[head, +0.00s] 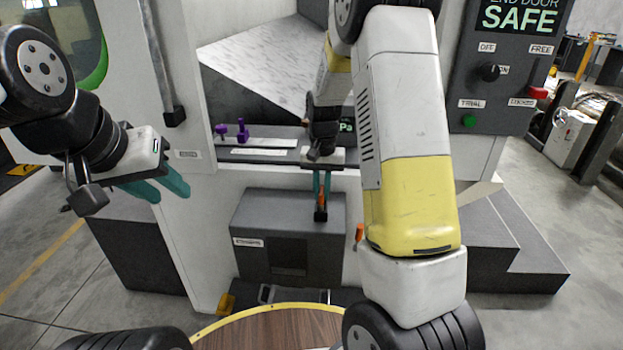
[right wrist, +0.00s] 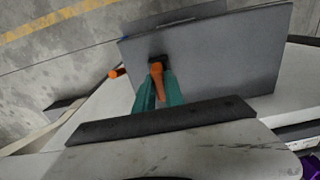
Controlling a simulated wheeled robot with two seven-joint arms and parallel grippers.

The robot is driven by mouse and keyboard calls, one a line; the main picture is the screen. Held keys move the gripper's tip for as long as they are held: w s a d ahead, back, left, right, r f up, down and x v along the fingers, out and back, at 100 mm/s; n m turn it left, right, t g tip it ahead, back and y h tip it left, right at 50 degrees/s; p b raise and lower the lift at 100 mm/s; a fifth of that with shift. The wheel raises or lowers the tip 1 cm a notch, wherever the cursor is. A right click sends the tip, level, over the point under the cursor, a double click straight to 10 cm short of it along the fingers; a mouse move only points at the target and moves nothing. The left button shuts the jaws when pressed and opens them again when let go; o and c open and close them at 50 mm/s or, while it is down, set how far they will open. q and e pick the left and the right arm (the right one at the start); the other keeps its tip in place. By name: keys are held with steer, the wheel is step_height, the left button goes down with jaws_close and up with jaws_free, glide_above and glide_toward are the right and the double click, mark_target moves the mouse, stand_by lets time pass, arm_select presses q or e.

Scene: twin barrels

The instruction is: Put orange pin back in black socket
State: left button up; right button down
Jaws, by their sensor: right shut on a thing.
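My right gripper (head: 322,190) points down at the top of a dark grey box, its teal fingers shut on an orange pin (right wrist: 158,82). In the right wrist view the pin lies between the fingers, its far end at a small black socket (right wrist: 156,60) on the box. The black socket (head: 320,215) is just below the fingertips in the head view. I cannot tell whether the pin's end is inside it or only against it. My left gripper (head: 166,190) is open and empty at the left, well away from the box.
The grey box (head: 258,213) has a dark recess in its front. A second orange piece (head: 360,232) sits at its right side. Purple pieces (head: 242,130) stand on a ledge behind. A control panel (head: 500,75) is at the upper right, and dark steps (head: 520,250) are at the right.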

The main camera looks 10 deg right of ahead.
mark_target(322, 190)
steer(key=shift+f, duration=0.95)
steer(key=c, duration=1.3)
jaws_free()
steer(key=shift+c, duration=0.2)
step_height(322, 190, up, 7)
steer(key=shift+r, duration=0.35)
